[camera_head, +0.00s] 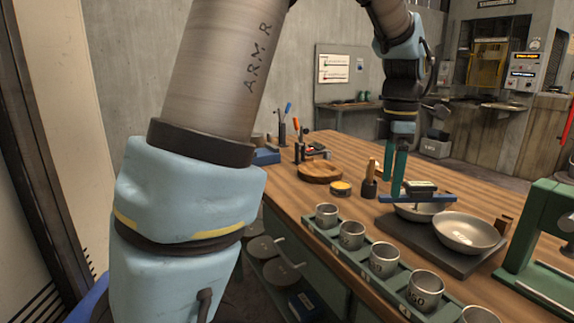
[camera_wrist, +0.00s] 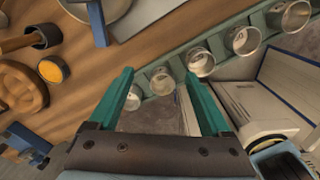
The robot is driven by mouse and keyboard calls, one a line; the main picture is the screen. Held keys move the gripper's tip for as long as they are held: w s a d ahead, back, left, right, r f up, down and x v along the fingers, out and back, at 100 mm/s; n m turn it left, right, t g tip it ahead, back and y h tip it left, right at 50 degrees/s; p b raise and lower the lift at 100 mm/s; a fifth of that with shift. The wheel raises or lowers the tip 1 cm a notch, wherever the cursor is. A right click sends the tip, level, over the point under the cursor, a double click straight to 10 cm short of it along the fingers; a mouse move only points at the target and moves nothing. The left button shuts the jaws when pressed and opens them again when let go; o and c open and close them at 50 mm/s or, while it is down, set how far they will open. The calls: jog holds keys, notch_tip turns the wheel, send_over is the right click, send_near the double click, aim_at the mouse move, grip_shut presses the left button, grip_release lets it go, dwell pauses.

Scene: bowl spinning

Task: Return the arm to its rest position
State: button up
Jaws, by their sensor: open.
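My arm (camera_head: 190,205) reaches across the head view, with its large link at the left and its far end hanging down at the upper right. My gripper (camera_head: 394,190) points down with its green fingers above the workbench, left of the metal bowls in the picture. In the wrist view my gripper (camera_wrist: 160,75) has its two green fingers spread apart with nothing held between them. The row of metal cups and the bench's edge lie beyond the fingertips there.
A wooden workbench (camera_head: 340,150) carries a green cup rack (camera_head: 340,241) along its edge. Two bowls (camera_head: 468,232) sit on a dark board. A green machine (camera_head: 545,235) stands at right. A round wooden block (camera_head: 320,172) and a yellow-topped tin (camera_head: 341,188) lie farther left.

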jog(key=s+a+f+m, duration=0.1)
jog(key=a+f+m, duration=0.2)
jog(key=a+m, duration=0.3)
jog(key=s+a+f+m+t, duration=0.1)
jog(key=a+f+m, duration=0.3)
jog(key=a, duration=0.9)
jog(key=s+a+f+m, duration=0.2)
jog(key=a+f+m, duration=0.2)
jog(key=a+m, duration=0.3)
jog(key=shift+s+a+f+m+t, duration=0.2)
jog(key=shift+s+a+m+t, duration=0.15)
jog(key=shift+a, duration=0.8)
jog(key=shift+w, duration=0.1)
